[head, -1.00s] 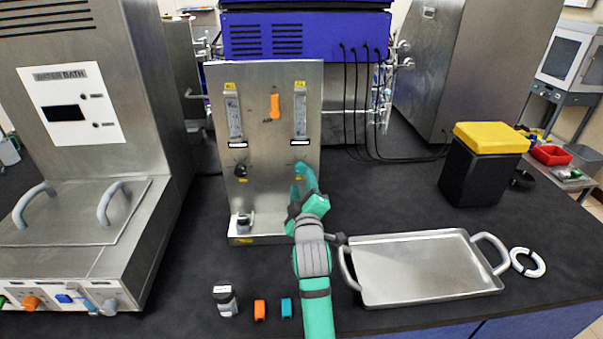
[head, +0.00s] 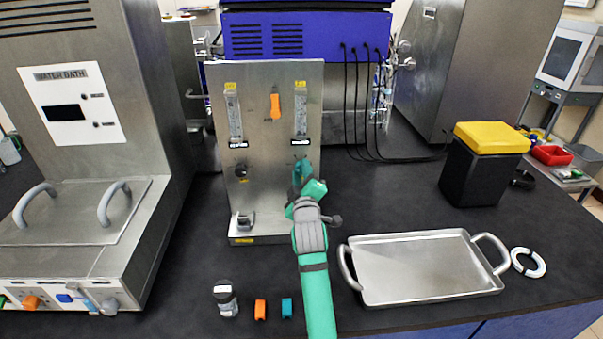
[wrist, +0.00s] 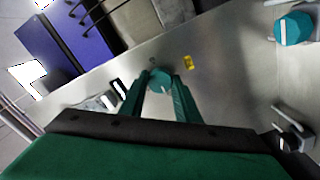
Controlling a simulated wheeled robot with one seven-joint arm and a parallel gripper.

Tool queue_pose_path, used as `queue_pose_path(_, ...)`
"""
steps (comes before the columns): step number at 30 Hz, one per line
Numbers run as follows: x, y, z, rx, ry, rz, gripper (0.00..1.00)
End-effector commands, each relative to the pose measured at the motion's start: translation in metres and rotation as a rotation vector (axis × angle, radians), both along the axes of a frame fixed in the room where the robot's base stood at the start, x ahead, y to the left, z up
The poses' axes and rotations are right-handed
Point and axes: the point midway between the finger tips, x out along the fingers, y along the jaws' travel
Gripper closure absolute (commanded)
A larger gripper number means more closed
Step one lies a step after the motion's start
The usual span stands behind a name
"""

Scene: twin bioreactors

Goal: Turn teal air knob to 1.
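The metal panel (head: 270,200) stands at the bench's back, with two flow meters and knobs. A teal knob (wrist: 160,80) with a pale mark sits just ahead of my fingertips in the wrist view; its number scale is unreadable. My gripper (wrist: 161,95) is open, its two green fingers spread with a gap toward that knob. Whether they touch it I cannot tell. In the head view my gripper (head: 301,182) is at the panel's lower right and hides much around it. A second teal knob (wrist: 293,28) with a white pointer shows at the wrist view's upper right.
A black knob (head: 241,170) and a metal fitting (head: 243,220) are on the panel's left side. A water bath (head: 60,215) stands left. A metal tray (head: 420,268) lies right of my arm. A small bottle (head: 225,298) and two small blocks lie in front.

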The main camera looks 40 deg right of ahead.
Motion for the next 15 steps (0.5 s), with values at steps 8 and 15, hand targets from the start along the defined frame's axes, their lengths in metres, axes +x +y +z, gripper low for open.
queue_pose_path(8,-0.0001,0.0002,-0.0001,0.026,-0.016,0.0,0.93)
queue_pose_path(15,0.0001,0.0007,-0.0003,0.132,-0.081,0.001,0.93)
